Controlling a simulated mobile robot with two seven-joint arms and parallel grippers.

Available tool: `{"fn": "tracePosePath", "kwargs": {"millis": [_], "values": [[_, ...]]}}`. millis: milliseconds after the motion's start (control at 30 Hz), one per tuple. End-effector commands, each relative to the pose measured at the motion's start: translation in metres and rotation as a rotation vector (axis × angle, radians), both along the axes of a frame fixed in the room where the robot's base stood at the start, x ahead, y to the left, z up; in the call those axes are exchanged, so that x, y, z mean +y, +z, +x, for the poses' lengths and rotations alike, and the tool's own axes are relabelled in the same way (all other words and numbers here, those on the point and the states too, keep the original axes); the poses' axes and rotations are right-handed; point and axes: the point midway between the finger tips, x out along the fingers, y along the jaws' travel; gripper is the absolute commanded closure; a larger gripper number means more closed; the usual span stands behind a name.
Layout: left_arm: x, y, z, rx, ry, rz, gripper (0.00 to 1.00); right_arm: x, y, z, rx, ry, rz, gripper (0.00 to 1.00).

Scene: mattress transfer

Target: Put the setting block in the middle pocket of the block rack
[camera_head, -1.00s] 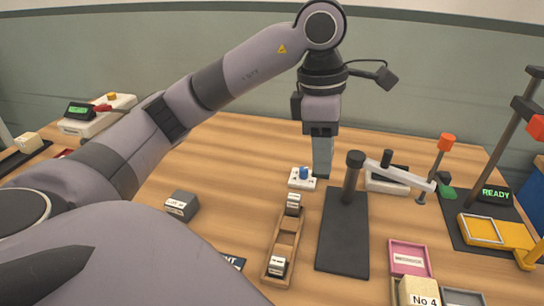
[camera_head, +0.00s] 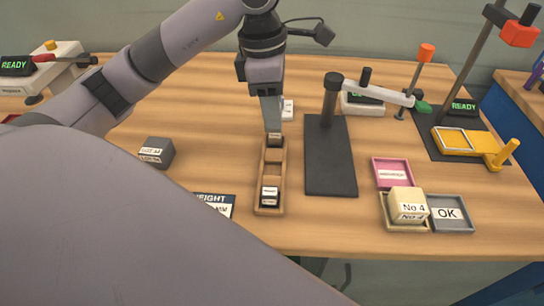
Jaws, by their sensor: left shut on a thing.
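The wooden block rack (camera_head: 273,172) lies lengthwise on the table, and its middle pocket looks empty. A dark block with a pale label (camera_head: 275,139) is at the rack's far end. A similar labelled block (camera_head: 269,196) sits in the near pocket. My left gripper (camera_head: 272,128) points down at the far end, its fingers shut on the far block. The fingers partly cover that block, so its exact seating is hidden. The labels on both are too small to read, so I cannot tell which is the setting block. My right gripper is not in view.
A dark stand base (camera_head: 330,165) with a post is close right of the rack. A grey labelled block (camera_head: 155,152) lies to the left. A pink tray (camera_head: 392,166), a "No 4" block (camera_head: 408,204) and an OK tray (camera_head: 451,226) stand right.

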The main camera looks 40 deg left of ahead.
Motion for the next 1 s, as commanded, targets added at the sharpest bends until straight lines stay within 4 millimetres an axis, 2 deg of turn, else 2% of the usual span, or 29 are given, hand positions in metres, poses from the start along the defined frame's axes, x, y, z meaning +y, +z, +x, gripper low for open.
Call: {"fn": "tracePosePath", "kwargs": {"millis": [100,300,567,800,1000], "values": [[0.0,-0.031,-0.001,0.004,0.0,0.0,1.0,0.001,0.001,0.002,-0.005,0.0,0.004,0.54],[0.0,-0.071,-0.001,0.001,0.0,0.0,1.0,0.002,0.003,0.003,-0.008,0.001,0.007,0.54],[0.0,-0.089,0.0,-0.002,-0.001,-0.001,1.0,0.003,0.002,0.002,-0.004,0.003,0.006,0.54],[0.0,-0.123,0.0,0.0,0.0,-0.001,1.0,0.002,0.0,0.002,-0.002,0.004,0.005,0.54],[0.0,-0.125,0.0,-0.004,-0.001,-0.001,1.0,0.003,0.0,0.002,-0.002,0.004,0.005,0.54]]}}
